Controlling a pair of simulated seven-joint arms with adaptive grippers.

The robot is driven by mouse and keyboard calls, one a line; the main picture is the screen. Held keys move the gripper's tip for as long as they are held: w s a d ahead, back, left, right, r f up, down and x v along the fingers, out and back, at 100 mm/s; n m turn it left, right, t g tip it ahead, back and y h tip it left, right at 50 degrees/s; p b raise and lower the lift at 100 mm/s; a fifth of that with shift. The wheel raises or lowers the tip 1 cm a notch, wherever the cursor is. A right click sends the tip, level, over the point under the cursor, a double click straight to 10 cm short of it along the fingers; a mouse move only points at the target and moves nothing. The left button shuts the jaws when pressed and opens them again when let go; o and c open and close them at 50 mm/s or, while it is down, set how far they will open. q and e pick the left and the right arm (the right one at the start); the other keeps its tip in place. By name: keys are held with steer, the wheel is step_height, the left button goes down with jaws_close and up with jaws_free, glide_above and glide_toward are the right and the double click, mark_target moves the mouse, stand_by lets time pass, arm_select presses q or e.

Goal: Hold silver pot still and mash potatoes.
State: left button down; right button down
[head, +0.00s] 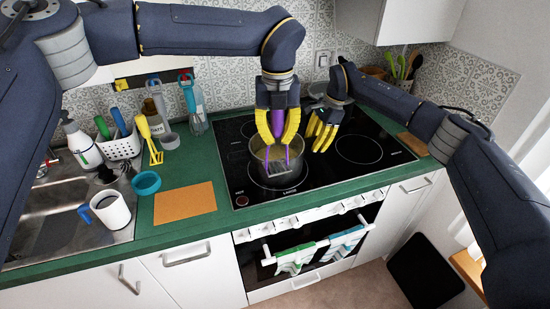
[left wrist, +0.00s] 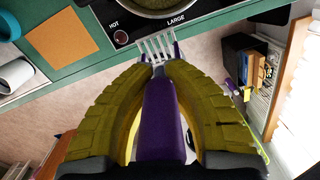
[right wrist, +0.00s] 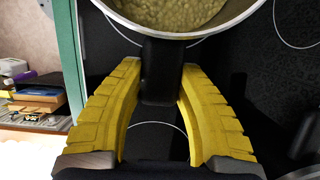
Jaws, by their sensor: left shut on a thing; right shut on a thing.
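The silver pot (head: 294,176) stands on the front burner of the black stove. Lumpy yellow-green potatoes (right wrist: 165,12) lie in it. My left gripper (head: 278,138) is shut on the purple handle of the masher (left wrist: 163,115), above the pot. The masher's metal grid points down and overlaps the pot's front wall in the head view; in the left wrist view it shows outside the near rim, not among the potatoes. My right gripper (head: 322,132) is shut on the pot's black handle (right wrist: 162,72), behind and right of the pot. The fingers partly hide the handle.
A utensil basket (head: 119,146) stands by the sink. Towels (head: 296,257) hang on the oven door. The stove's right side is clear.

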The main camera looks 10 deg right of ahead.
stand_by(0.8)
steer(key=shift+c, duration=0.6)
jaws_free()
steer(key=shift+v, duration=3.7)
steer(key=shift+r, duration=0.1)
steer(key=v, duration=1.2)
